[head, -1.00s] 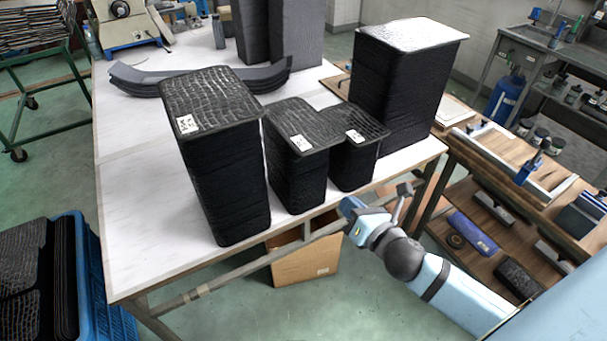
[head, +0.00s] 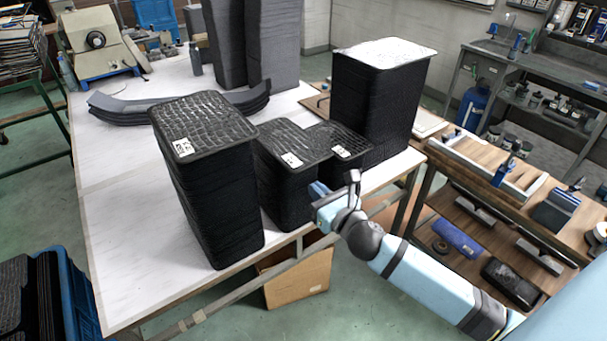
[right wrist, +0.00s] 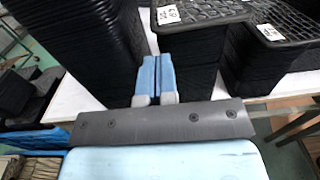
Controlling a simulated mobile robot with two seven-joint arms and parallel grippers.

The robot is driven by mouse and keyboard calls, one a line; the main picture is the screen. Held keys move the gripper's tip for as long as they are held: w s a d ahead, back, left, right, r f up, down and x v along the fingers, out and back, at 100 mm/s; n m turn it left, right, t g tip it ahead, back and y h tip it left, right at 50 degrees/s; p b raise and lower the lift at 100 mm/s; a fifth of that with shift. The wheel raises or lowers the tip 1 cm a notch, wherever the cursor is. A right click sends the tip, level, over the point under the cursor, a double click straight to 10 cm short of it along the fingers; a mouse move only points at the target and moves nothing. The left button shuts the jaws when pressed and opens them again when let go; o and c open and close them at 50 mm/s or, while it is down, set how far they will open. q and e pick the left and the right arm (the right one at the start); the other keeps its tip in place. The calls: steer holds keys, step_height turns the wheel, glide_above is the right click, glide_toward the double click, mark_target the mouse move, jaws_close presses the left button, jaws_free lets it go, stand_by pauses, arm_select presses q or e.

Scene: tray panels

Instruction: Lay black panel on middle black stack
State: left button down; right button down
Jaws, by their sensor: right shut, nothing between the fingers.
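Three black stacks of textured panels stand in a row near the front edge of the white table: a tall left stack (head: 212,200), a shorter middle stack (head: 287,185) and a right stack (head: 345,144). Each has a white label on top. The middle stack's top also shows in the right wrist view (right wrist: 200,12). My right gripper (head: 318,189) is shut and empty. It is in front of the row, by the right side of the middle stack and below its top. Its blue fingers (right wrist: 156,62) point toward the middle stack in the wrist view. My left gripper is out of view.
A blue crate (head: 75,290) with dark panels stands on the floor at lower left. A taller black stack (head: 375,100) stands behind right. Curved dark pieces (head: 130,112) lie at the back left. A cardboard box (head: 300,275) is under the table. The white table's left part is clear.

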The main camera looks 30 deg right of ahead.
mark_target(298, 173)
steer(key=w+p, duration=0.1)
steer(key=w, duration=0.3)
steer(key=shift+w+a+r, duration=0.1)
steer(key=shift+w, duration=0.75)
steer(key=shift+w, duration=0.15)
steer(key=w+p, duration=0.1)
steer(key=w, duration=0.2)
steer(key=shift+w+a, duration=0.1)
steer(key=shift+a, duration=0.05)
steer(key=shift+w, duration=0.35)
steer(key=shift+s, duration=0.1)
